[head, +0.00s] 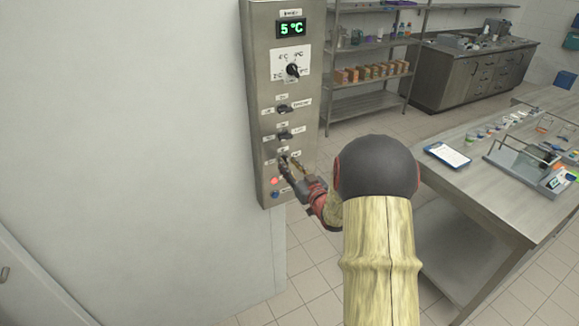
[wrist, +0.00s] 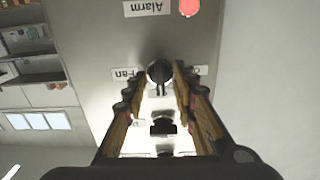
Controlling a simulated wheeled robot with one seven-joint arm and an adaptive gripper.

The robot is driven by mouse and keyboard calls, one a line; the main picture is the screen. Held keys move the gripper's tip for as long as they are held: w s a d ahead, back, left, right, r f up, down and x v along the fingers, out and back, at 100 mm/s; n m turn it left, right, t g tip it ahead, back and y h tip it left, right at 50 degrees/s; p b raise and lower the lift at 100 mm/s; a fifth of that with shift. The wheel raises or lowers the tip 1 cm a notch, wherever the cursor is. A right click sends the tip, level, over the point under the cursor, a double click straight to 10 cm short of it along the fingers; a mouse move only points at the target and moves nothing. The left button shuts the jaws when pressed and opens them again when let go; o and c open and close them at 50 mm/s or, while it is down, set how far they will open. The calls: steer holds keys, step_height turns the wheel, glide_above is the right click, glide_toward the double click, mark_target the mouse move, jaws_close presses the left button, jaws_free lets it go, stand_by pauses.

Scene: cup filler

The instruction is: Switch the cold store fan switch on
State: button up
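The control panel (head: 262,100) is a tall grey metal box on the white wall in the head view. Its lowest switch, the fan switch (wrist: 160,72), is a dark round knob with a lever, beside a label reading "Fan" in the upside-down wrist view. My gripper (wrist: 158,73) is open, with one finger on each side of this switch and narrow gaps between. In the head view my gripper (head: 289,161) reaches the panel and partly covers the switch, so its setting is hard to tell there.
Above are two more switches (head: 284,135) (head: 284,108), a dial (head: 292,70) and a display (head: 291,28) reading 5 °C. Below are a red light or button (head: 274,181) and a blue one (head: 275,194). A steel table (head: 480,185) stands right.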

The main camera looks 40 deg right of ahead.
steer(key=shift+s, duration=0.1)
steer(key=v, duration=1.1)
steer(key=shift+s, duration=0.4)
